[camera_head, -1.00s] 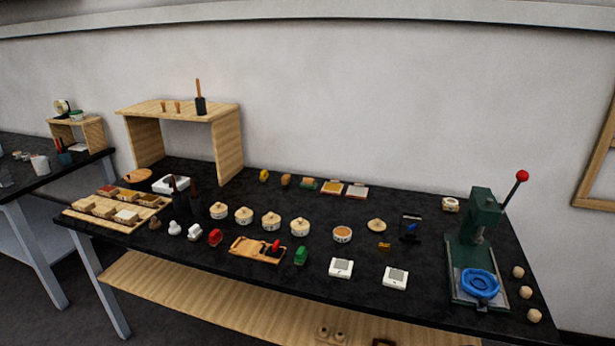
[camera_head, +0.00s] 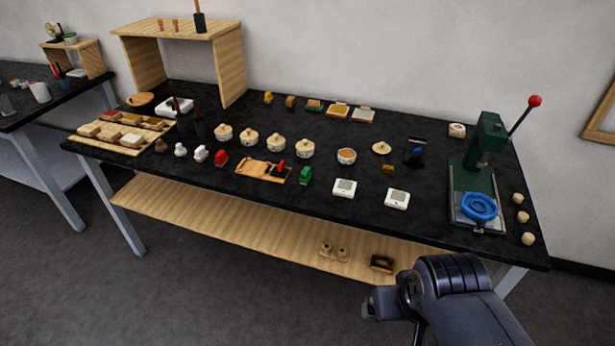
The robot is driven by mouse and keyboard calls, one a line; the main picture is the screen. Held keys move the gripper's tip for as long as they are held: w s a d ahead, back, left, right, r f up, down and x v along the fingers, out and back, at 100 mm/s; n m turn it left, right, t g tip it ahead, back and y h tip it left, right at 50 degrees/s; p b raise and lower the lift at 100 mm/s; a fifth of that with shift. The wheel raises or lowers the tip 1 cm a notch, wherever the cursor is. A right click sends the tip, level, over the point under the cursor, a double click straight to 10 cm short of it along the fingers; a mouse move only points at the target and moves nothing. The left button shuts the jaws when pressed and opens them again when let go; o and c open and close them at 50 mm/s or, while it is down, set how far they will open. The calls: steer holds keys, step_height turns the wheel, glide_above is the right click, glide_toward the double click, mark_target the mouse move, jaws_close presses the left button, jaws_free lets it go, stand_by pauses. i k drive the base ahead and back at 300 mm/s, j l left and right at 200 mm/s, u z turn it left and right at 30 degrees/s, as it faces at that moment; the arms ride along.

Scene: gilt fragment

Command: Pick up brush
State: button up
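I cannot tell for certain which thing is the brush. One candidate is an upright orange-brown handle (camera_head: 198,7) in a black holder (camera_head: 200,23) on top of the wooden riser; its top is cut off by the frame. Another is a small dark brown piece (camera_head: 381,263) on the lower wooden shelf, too small to read. Dark upright tools (camera_head: 177,105) stand at the left of the table. My grey arm rises at the bottom right, in front of the table. My gripper (camera_head: 370,305) seems to be at its left end, apart from everything; its fingers are not clear.
The black table (camera_head: 300,213) holds several lidded pots, stamps, two white scales and a green press (camera_head: 478,165) with a red-knobbed lever. The wooden riser (camera_head: 229,68) stands at the back left. The lower shelf (camera_head: 200,216) is mostly clear. A second table is at far left.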

mark_target(306, 176)
steer(key=i+j+u, duration=0.2)
steer(key=i, duration=0.25)
steer(key=i+j+u, duration=0.15)
steer(key=i, duration=0.3)
steer(key=i+j+u, duration=0.2)
steer(key=i, duration=0.3)
